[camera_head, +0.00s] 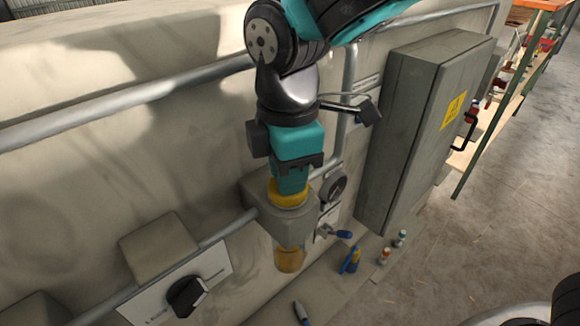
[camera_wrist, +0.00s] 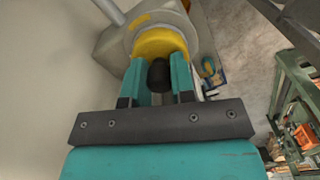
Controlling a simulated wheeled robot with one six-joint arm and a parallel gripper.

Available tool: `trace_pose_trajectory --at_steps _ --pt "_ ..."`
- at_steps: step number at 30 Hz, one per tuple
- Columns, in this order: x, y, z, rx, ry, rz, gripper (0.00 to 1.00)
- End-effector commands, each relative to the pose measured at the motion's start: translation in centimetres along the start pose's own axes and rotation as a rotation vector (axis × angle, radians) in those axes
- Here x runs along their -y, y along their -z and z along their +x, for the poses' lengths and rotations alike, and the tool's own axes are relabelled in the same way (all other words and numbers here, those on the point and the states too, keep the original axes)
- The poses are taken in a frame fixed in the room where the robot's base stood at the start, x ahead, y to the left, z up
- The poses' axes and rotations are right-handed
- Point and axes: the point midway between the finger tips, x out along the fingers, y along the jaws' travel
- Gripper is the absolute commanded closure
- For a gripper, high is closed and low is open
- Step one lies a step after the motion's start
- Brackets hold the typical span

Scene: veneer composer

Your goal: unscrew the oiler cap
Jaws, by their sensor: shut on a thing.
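The oiler cap (camera_head: 287,193) is a yellow disc on top of the grey oiler housing (camera_head: 287,222), with an amber cup (camera_head: 289,259) below it. The cap also shows in the wrist view (camera_wrist: 160,42), with a dark knob (camera_wrist: 159,76) between my fingers. My gripper (camera_head: 290,180) points down over the cap, and its teal fingers are closed on it. The wrist view shows the two fingers (camera_wrist: 160,70) reaching to the yellow disc. The fingertips' exact contact is partly hidden. The cap appears to sit on the housing.
A grey cabinet (camera_head: 408,125) with a yellow label stands close to the right. A metal pipe (camera_head: 130,102) runs along the machine wall. A black rotary switch (camera_head: 187,296) is at lower left.

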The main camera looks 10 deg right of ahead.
Motion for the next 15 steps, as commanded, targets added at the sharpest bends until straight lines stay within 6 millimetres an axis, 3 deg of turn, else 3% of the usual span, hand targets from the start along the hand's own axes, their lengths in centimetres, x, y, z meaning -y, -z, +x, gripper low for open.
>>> trace_pose_trajectory --at_steps 4,15 --pt "0.31 -0.14 0.61 0.007 0.017 -0.274 1.0" --pt "0.29 -0.14 0.44 0.007 0.017 -0.271 1.0"
